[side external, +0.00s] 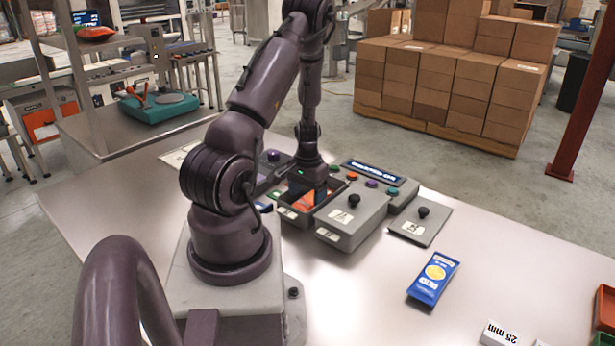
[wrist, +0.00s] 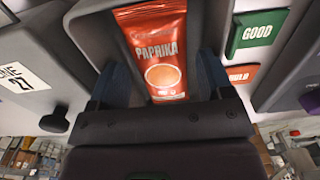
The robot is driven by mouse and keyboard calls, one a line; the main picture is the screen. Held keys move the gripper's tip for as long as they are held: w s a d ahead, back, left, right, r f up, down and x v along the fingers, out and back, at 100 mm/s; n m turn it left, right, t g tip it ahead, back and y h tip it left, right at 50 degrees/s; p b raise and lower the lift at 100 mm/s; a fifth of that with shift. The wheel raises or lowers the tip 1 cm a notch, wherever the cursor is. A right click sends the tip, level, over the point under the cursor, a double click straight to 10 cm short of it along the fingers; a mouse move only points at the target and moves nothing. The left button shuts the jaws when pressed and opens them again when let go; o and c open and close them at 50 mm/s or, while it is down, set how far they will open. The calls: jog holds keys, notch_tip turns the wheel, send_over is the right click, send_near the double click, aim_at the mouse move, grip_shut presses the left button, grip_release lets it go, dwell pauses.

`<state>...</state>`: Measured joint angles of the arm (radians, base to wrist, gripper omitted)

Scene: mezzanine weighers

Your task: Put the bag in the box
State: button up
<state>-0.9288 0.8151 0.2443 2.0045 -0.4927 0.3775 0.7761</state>
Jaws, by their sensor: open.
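A red paprika bag (wrist: 160,50) lies inside an open grey box (side external: 318,219); it shows as an orange-red patch (side external: 302,201) in the side view. My gripper (side external: 310,185) points down into this box. In the wrist view my gripper (wrist: 160,66) has its two dark fingers apart, one on each side of the bag. I cannot tell whether either finger touches it. A blue and yellow bag (side external: 433,278) lies flat on the bare table, right of the boxes and well away from my gripper.
A closed grey box (side external: 349,221) with a black knob stands directly right of the open one. A flat grey lid (side external: 420,224) lies farther right. Behind is a panel with a blue display (side external: 373,172) and coloured buttons. A 25 mm block (side external: 499,334) sits near the front edge.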

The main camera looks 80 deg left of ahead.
aim_at(308, 199)
notch_tip(308, 199, up, 12)
jog(key=w+d+r+m+t, duration=0.35)
jog(key=w+d+r, duration=0.7)
jog(key=d, duration=0.35)
jog(key=s+d+r+m+t, duration=0.1)
jog(key=s+d+r+m, duration=0.1)
jog(key=d, duration=0.7)
jog(key=s+d+r+m+t, duration=0.1)
jog(key=s+d+r+m, duration=0.2)
jog(key=d+r, duration=0.4)
jog(key=s+d, duration=0.1)
jog(key=d, duration=0.1)
jog(key=shift+d, duration=0.35)
